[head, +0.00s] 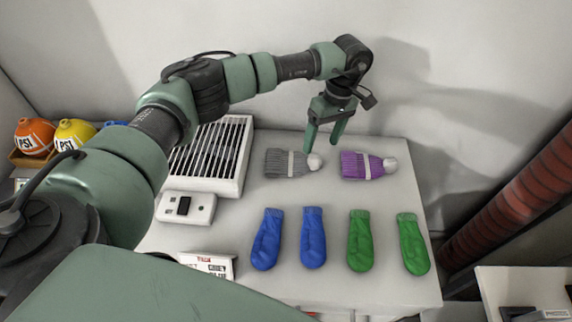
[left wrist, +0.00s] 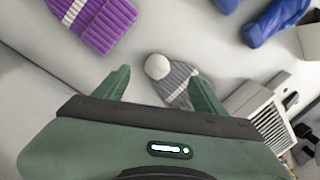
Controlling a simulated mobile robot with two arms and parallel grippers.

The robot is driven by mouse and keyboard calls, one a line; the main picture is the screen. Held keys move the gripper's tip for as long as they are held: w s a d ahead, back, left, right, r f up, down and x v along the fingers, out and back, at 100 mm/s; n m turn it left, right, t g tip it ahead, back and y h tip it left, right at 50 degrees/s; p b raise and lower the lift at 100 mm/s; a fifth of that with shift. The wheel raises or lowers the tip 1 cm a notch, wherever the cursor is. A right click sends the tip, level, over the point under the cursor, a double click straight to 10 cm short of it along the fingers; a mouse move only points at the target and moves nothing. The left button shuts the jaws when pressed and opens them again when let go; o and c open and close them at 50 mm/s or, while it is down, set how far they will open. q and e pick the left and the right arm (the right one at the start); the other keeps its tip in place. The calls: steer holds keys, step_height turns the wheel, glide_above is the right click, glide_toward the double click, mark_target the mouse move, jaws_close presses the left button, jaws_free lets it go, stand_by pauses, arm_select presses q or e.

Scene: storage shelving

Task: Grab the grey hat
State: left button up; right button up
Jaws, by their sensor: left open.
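The grey hat (head: 287,163) lies flat on the white table, with a pale band and a white pompom on its right end. My left gripper (head: 322,143) points down, open and empty, above the pompom end of the hat. In the left wrist view the grey hat (left wrist: 174,82) shows between the two fingers of the left gripper (left wrist: 160,85), its lower part hidden by the gripper body. A purple hat (head: 362,166) lies just right of the grey one; it also shows in the left wrist view (left wrist: 100,22). My right gripper is not in view.
Blue mittens (head: 267,240) and green mittens (head: 359,241) lie in front of the hats. A white slatted heater (head: 213,155) and a small white device (head: 186,207) are to the left. A wall stands close behind. A red ribbed column (head: 515,205) is at the right.

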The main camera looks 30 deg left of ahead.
mark_target(315, 156)
arm_select(q)
steer(key=f, duration=0.1)
steer(key=f+p, duration=0.1)
steer(key=f, duration=0.1)
steer(key=a+f, duration=0.1)
steer(key=f, duration=0.1)
steer(key=shift+s+f+p, duration=0.2)
steer(key=shift+s+p, duration=0.1)
steer(key=shift+s, duration=0.1)
steer(key=shift+f, duration=0.5)
steer(key=shift+s, duration=0.1)
steer(key=c, duration=1.4)
